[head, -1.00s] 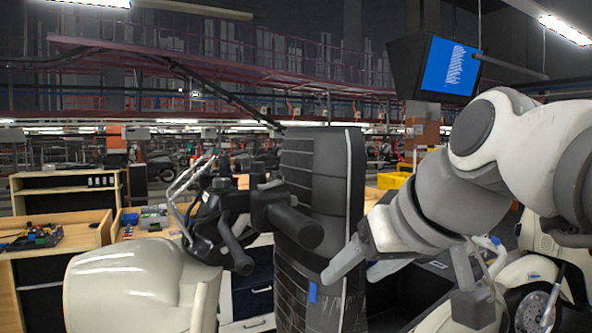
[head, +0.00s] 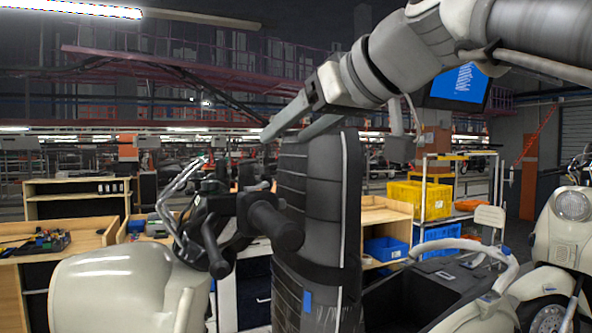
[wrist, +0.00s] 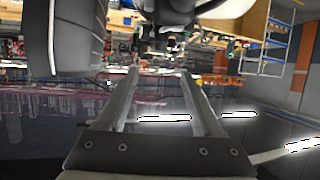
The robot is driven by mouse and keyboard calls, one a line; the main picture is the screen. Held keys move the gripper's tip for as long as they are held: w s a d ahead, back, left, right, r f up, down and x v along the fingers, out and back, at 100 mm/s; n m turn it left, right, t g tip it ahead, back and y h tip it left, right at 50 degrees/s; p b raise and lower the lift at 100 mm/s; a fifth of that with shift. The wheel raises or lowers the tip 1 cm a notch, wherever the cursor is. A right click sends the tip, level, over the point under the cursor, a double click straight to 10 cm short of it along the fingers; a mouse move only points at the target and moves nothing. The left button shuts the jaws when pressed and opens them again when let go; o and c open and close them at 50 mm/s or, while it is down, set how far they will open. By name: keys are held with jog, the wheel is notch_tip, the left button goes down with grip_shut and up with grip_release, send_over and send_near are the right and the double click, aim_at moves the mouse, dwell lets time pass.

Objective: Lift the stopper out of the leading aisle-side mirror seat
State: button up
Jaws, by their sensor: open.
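A cream scooter (head: 125,285) stands at the left in the head view, with black handlebar grips (head: 275,226) and bent metal rods (head: 177,196) at its dark handlebar. I cannot make out a stopper or a mirror seat there; the parts are too small and dark to tell. My gripper (head: 283,137) is open and empty, high beside the top of a tall black padded seat (head: 322,190). In the wrist view the picture is upside down; the two fingers (wrist: 158,75) are apart with nothing between them.
The black seat stands upright just below my gripper. Another cream scooter (head: 560,250) is at the right. Wooden benches (head: 85,250), yellow crates (head: 420,198) and blue bins (head: 387,249) stand behind. A hanging screen (head: 462,85) is partly behind my arm.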

aim_at(250, 164)
jog(key=p+x, duration=0.2)
jog(key=x, duration=1.2)
jog(key=shift+w+f+p, duration=0.15)
jog(key=shift+p, duration=0.25)
grip_shut()
